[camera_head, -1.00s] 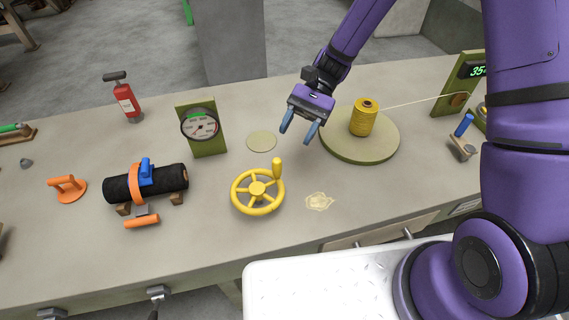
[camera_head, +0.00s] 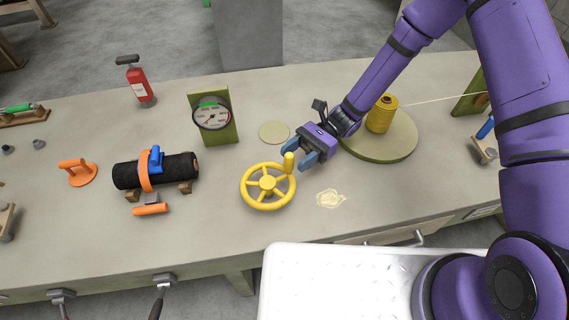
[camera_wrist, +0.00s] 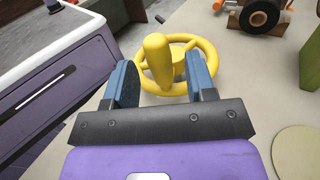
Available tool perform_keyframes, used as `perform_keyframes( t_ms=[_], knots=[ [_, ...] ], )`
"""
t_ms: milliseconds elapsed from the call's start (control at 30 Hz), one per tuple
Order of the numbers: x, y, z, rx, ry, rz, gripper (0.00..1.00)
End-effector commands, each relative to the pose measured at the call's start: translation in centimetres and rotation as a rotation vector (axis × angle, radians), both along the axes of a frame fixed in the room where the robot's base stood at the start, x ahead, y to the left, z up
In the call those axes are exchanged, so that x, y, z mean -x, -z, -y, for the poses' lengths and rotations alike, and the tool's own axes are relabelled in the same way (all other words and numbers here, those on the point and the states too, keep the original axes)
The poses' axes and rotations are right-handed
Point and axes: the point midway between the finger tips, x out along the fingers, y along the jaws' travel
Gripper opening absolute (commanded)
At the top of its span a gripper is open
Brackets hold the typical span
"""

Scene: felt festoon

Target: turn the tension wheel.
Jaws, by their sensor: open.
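The yellow tension wheel (camera_head: 268,203) lies flat on the bench, with spokes and an upright knob (camera_head: 289,163) on its rim. My gripper (camera_head: 299,157) is low over the bench at the wheel's upper right side, with its blue fingers pointing at the knob. In the wrist view the knob (camera_wrist: 158,62) stands between the two open fingers, with a gap visible on each side. The wheel's rim (camera_wrist: 206,52) shows behind it.
A gauge (camera_head: 212,116) on a green board stands behind the wheel. A black roll with an orange strap (camera_head: 126,176) lies to the left. A yellow spool (camera_head: 382,114) sits on a round green plate (camera_head: 393,150) to the right, near my arm. The bench in front of the wheel is clear.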

Motion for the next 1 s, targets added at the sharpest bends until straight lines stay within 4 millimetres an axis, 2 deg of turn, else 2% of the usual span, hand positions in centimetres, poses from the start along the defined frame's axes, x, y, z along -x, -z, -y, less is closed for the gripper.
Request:
perform_keyframes(
  t_ms=[100,300,667,900,1000],
  knots=[
    [1.4,0.0,-1.3,0.000,-0.003,0.000,0.51],
    [2.8,0.0,-2.7,0.000,-0.002,0.000,0.51],
    [3.2,0.0,-3.0,0.000,-0.001,0.001,0.51],
    [3.2,0.0,-3.0,0.000,-0.001,0.001,0.00],
    [3.2,0.0,-3.0,0.000,-0.001,0.001,0.00]
  ],
)
